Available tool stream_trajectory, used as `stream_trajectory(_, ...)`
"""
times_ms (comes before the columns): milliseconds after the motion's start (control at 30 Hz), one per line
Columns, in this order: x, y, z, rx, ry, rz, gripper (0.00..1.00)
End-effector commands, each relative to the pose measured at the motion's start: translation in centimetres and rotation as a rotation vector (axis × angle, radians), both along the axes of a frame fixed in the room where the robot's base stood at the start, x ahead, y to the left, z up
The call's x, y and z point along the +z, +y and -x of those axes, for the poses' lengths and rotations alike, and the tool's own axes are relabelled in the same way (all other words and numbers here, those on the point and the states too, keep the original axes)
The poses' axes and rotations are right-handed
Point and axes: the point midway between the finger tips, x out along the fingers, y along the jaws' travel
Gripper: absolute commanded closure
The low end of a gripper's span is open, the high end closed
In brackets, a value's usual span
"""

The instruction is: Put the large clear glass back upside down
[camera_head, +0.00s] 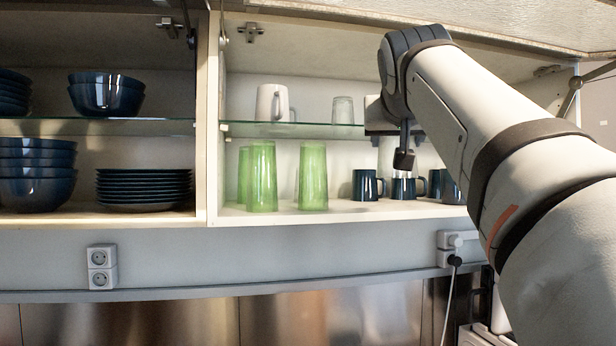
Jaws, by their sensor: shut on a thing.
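My gripper (404,157) is in the right half of the open cabinet, in front of the glass shelf. One dark finger shows, and the other is hidden. A pale shape, seemingly the large clear glass (386,158), shows just beside and behind the finger, below the shelf's level. My gripper is shut on it. Its rim and base cannot be made out, so I cannot tell which way up it is. A smaller clear glass (343,110) stands on the glass shelf to the left of my gripper.
A white mug (271,103) stands on the glass shelf (310,130). Tall green glasses (313,177) and dark blue mugs (366,185) stand on the cabinet floor below. A vertical divider (207,120) separates the left section, with its blue bowls (106,96) and plates (144,187). Raised flaps hang overhead.

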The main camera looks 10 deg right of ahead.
Motion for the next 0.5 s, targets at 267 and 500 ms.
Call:
stream_trajectory(267, 0.5, -0.6, -7.5, -0.013, 0.002, 0.000, 0.82)
stream_trajectory(500, 0.5, -0.8, -13.0, -0.016, 0.002, 0.001, 0.82)
